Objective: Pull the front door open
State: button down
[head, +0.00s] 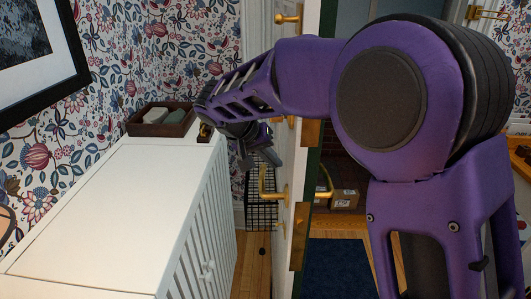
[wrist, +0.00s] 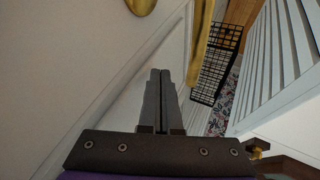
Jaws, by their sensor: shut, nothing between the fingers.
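The front door (head: 299,165) stands ajar, its narrow edge facing me, with a white inner face and green along the outer side. A brass lever handle (head: 268,188) sticks out from the inner face, and another lever shows on the outer side (head: 325,188). My gripper (head: 276,160) is on the inner side, just above the inner lever in the picture. In the wrist view its fingers (wrist: 160,72) are shut and empty over the white door panel (wrist: 85,60). A long brass piece (wrist: 201,45), probably the lever, lies right of the fingertips; contact is unclear.
A white slatted cabinet (head: 120,215) stands close on the left, with a brown tray (head: 160,120) on top. A black wire basket (head: 262,214) is on the floor between cabinet and door. Through the gap show cardboard boxes (head: 345,199) and a dark blue mat (head: 338,268).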

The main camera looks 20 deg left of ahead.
jog(key=shift+w+d+f, duration=0.1)
jog(key=shift+w+f, duration=0.05)
jog(key=shift+f, duration=0.15)
